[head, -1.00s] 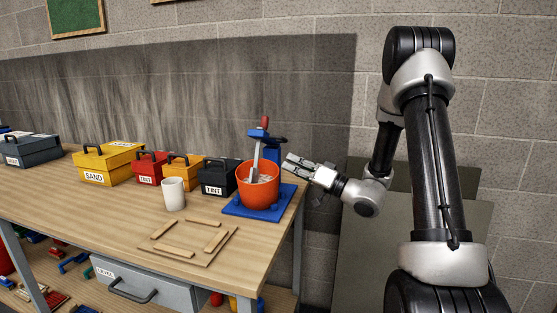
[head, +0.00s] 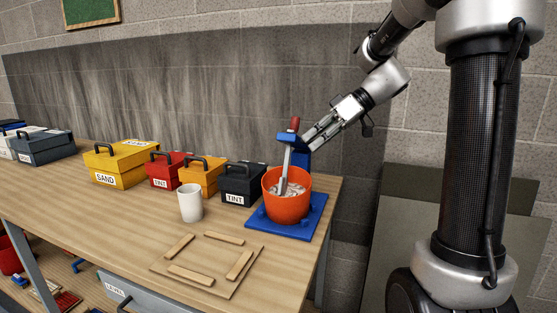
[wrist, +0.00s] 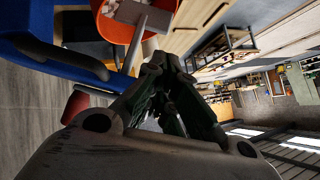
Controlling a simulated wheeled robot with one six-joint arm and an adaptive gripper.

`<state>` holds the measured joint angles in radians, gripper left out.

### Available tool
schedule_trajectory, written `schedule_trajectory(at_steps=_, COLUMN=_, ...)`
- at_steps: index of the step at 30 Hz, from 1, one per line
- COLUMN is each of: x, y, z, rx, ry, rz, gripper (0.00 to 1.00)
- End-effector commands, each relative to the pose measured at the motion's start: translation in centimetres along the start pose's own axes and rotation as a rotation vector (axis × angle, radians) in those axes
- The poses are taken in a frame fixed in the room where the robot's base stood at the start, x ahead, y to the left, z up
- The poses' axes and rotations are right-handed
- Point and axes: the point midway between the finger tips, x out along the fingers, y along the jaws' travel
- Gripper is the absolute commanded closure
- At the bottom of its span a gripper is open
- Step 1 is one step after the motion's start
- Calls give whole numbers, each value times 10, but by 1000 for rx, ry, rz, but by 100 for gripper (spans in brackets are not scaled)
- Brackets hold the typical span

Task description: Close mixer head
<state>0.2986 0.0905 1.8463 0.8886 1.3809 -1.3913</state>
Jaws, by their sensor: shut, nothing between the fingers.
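The mixer has a blue base (head: 316,208), a blue head (head: 287,138) with a red knob (head: 294,124), and a grey paddle (head: 285,172) reaching down into an orange bucket (head: 287,208) of pale mix. I cannot tell whether the head is fully level. My gripper (head: 309,144) is shut and empty, pointing down-left, close to the right of the head at its column; contact is unclear. In the wrist view, my shut fingertips (wrist: 160,62) are near the paddle (wrist: 138,45) and bucket (wrist: 115,28). The blue mixer body (wrist: 45,58) and red knob (wrist: 75,105) lie left.
A black tint box (head: 243,184) stands just left of the bucket, with yellow and red boxes beyond. A white mug (head: 190,202) and wooden strips on a board (head: 209,262) lie in front. The wall is close behind the bench (head: 110,218).

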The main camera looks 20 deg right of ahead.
Motion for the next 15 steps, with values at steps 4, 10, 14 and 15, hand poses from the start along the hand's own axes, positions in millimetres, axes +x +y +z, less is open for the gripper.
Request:
schedule_trajectory(at_steps=4, x=4, y=2, z=1, rx=58, ry=-2, rz=8, gripper=100)
schedule_trajectory(at_steps=10, x=32, y=2, z=1, rx=62, ry=-2, rz=5, gripper=100)
schedule_trajectory(at_steps=14, x=57, y=1, z=1, rx=61, ry=-2, rz=3, gripper=100)
schedule_trajectory(at_steps=15, x=64, y=2, z=1, rx=60, ry=-2, rz=3, gripper=100)
